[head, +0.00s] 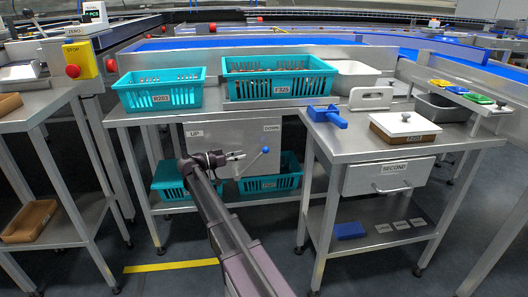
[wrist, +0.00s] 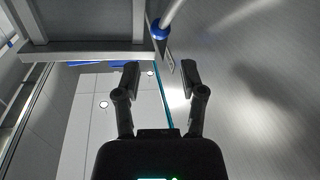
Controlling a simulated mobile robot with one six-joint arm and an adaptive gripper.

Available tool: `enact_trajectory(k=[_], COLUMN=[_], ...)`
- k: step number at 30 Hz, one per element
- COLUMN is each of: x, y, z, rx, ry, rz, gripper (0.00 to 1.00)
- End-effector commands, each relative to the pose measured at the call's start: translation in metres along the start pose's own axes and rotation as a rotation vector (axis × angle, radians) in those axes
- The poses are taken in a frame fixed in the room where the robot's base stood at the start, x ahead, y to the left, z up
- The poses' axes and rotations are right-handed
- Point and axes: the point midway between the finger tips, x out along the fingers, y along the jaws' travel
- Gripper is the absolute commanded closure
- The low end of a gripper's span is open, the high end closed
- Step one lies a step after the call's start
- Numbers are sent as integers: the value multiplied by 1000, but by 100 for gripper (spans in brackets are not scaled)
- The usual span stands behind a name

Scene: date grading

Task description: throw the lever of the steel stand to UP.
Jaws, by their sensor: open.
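The steel stand (head: 228,140) is a grey panel under the table, with an UP label (head: 195,134) at left and a DOWN label (head: 271,128) at right. Its lever ends in a blue knob (head: 265,149) and slants up to the right, on the DOWN side. In the wrist view the blue knob (wrist: 160,30) is beyond the fingertips, apart from them. My gripper (head: 238,156) is in front of the panel, left of the knob, and hides part of it. In the wrist view my gripper (wrist: 160,75) is open with nothing between its fingers.
Teal crates (head: 160,91) stand on the table above the panel, and others (head: 289,175) sit on the shelf below. A steel table (head: 375,150) with a SECOND drawer (head: 391,178) is close at right. Floor is free in front.

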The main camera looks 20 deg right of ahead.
Motion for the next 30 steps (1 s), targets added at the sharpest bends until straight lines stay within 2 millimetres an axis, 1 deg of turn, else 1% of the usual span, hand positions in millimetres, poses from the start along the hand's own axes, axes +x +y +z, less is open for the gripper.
enact_trajectory(k=[1, 9, 12, 16, 22, 30], x=[9, 50, 65, 79, 92, 94], y=[1, 1, 1, 0, 0, 0], z=[0, 0, 0, 0, 0, 0], rx=[0, 0, 0, 0, 0, 0], ry=[0, 0, 0, 0, 0, 0], rz=[2, 2, 2, 1, 0, 0], gripper=[47, 47, 47, 47, 47, 47])
